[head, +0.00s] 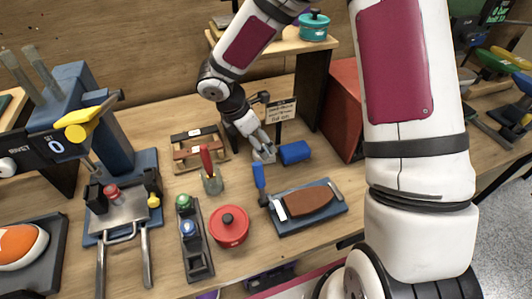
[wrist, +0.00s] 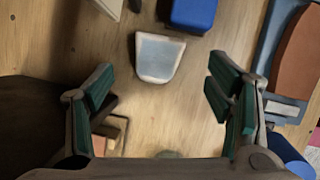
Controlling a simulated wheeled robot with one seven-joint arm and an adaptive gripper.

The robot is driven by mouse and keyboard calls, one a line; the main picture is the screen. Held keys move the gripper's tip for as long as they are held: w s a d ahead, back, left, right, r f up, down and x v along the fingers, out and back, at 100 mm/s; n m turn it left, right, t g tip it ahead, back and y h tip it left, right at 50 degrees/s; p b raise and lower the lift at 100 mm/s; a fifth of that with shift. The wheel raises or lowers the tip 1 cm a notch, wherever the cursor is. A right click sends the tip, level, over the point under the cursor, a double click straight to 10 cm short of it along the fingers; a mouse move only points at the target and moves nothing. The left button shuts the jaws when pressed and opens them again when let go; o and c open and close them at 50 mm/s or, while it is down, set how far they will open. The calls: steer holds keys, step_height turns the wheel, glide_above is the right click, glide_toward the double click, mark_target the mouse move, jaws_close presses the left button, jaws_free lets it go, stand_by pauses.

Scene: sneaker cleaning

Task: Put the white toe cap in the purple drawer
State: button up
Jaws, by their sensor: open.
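The white toe cap (wrist: 158,57) is a small pale piece with a rounded end, lying on the wooden table. In the head view the toe cap (head: 264,156) shows just below my gripper (head: 256,141), partly covered by it. In the wrist view my gripper (wrist: 160,90) is open, with its green-padded fingers wide apart and nothing between them. The toe cap lies centred ahead of the fingertips. A purple piece (head: 270,277) shows under the table's front edge; I cannot tell whether it is the purple drawer or whether it is open.
A blue block (head: 295,152) lies right of the toe cap. A blue tray with a brown brush (head: 308,203) is in front right. A small sign (head: 282,110) is behind.

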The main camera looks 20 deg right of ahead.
steer(key=shift+x, duration=2.75)
steer(key=c, duration=1.3)
steer(key=shift+r, duration=0.15)
